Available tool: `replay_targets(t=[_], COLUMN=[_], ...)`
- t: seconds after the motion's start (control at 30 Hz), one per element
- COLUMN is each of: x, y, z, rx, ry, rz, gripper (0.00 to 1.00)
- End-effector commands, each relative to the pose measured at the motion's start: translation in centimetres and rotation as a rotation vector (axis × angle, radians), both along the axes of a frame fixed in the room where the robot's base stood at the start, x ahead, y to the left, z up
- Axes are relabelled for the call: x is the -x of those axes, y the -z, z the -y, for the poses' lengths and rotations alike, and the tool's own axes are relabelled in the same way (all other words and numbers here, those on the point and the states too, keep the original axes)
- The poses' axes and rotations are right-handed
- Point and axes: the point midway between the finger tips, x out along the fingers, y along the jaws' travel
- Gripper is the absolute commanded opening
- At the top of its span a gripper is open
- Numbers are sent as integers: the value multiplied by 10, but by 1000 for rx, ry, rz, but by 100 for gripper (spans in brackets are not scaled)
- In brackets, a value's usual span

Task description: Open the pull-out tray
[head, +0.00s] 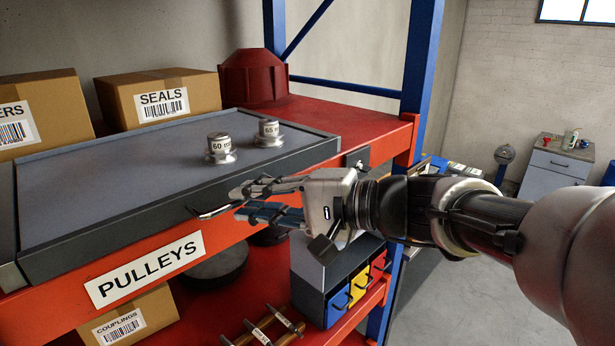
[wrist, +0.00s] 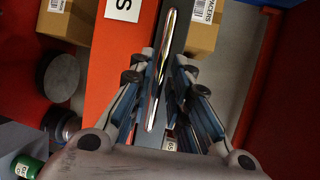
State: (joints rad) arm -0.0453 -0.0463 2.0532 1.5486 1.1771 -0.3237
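The pull-out tray (head: 90,185) is a flat grey tray with a dark rim on the red shelf. Its front has a shiny bar handle (head: 215,211), which also shows in the wrist view (wrist: 168,45). Two metal pulleys, marked 60 mm (head: 220,148) and 65 (head: 268,133), stand on the tray's right part. My gripper (head: 238,202) is at the tray's front, by the handle's right end. In the wrist view its fingers (wrist: 161,75) are apart, with the handle bar running between them. I cannot tell whether either finger touches the bar.
A PULLEYS label (head: 146,270) is on the red shelf edge below the tray. Behind stand a SEALS box (head: 125,98), another carton (head: 60,120) and a dark red container (head: 253,78). A blue shelf post (head: 421,60) rises behind my arm. Coloured drawers (head: 358,287) sit below.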

Motion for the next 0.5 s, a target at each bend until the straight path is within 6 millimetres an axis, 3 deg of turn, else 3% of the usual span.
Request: replay_targets(t=[0.2,0.5], x=[-6,-8], y=[4,4], z=[-20,-23], rx=[0,-1], ry=[-1,1], rz=[-1,0], gripper=[17,17])
